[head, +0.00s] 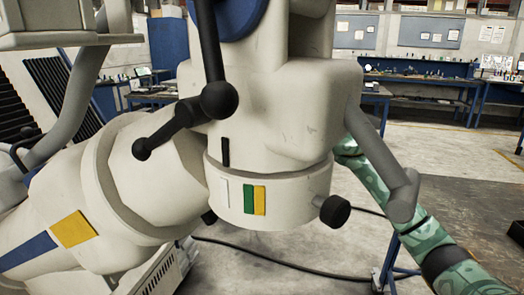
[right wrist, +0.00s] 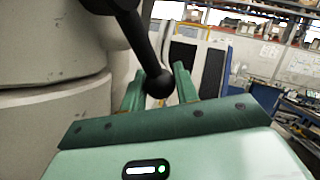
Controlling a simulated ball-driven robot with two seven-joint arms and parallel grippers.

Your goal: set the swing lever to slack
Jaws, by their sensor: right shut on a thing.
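The microscope arm (head: 290,100) is a large off-white jointed body that fills the middle of the head view. In the right wrist view, a black lever (right wrist: 138,45) with a ball end (right wrist: 159,84) comes down beside the off-white body. My right gripper (right wrist: 159,72) has its green fingers on both sides of the ball and is shut on it. In the head view my right gripper is hidden behind the body. Two black ball ends (head: 220,100) (head: 142,148) show on the near side; I cannot tell which lever is the swing lever. My left gripper is not in view.
The collar carries a black mark (head: 225,152), a white mark (head: 223,191) and a green and yellow plate (head: 255,200). A black knob (head: 335,210) and a grey handle (head: 402,196) stick out on the right. A cable (head: 270,262) lies on the floor. Blue workbenches (head: 425,82) stand far back.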

